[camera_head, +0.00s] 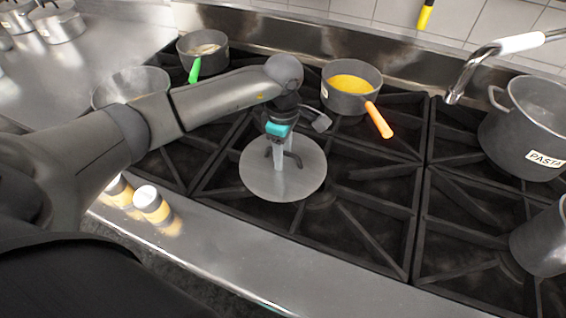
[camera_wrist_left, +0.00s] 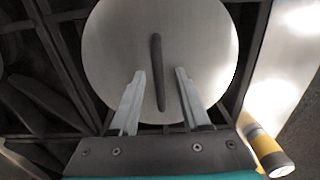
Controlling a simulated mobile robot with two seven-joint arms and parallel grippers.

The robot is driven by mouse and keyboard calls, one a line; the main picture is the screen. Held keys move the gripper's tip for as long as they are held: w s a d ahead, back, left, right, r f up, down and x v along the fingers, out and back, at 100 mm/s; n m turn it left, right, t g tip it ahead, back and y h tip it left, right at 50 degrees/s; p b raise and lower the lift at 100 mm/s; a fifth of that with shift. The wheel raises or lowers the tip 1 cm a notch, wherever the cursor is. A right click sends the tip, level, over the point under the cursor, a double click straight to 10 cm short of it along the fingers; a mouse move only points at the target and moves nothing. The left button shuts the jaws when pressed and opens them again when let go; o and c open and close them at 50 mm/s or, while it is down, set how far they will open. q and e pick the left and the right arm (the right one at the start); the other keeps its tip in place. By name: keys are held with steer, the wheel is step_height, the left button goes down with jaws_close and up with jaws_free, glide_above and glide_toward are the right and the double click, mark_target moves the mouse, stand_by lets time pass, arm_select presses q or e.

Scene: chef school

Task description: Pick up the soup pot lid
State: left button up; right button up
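The soup pot lid (camera_head: 257,182) is a flat grey metal disc with a dark bar handle, lying over the stove grates in the middle of the head view. In the left wrist view the lid (camera_wrist_left: 208,50) fills the centre, with its handle (camera_wrist_left: 157,70) running lengthwise between the fingers. My left gripper (camera_head: 281,163) is above the lid at its handle. In the left wrist view the left gripper (camera_wrist_left: 160,75) is open, one finger on each side of the handle, with gaps visible. My right gripper is not in view.
A pot with yellow soup and an orange handle (camera_head: 379,120) stands behind the lid. A green-handled pot (camera_head: 203,52) is at the back left. The pasta pot (camera_head: 520,140) and a tap (camera_head: 470,70) are at right.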

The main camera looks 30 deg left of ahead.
arm_select(q)
jaws_close()
stand_by(1.3)
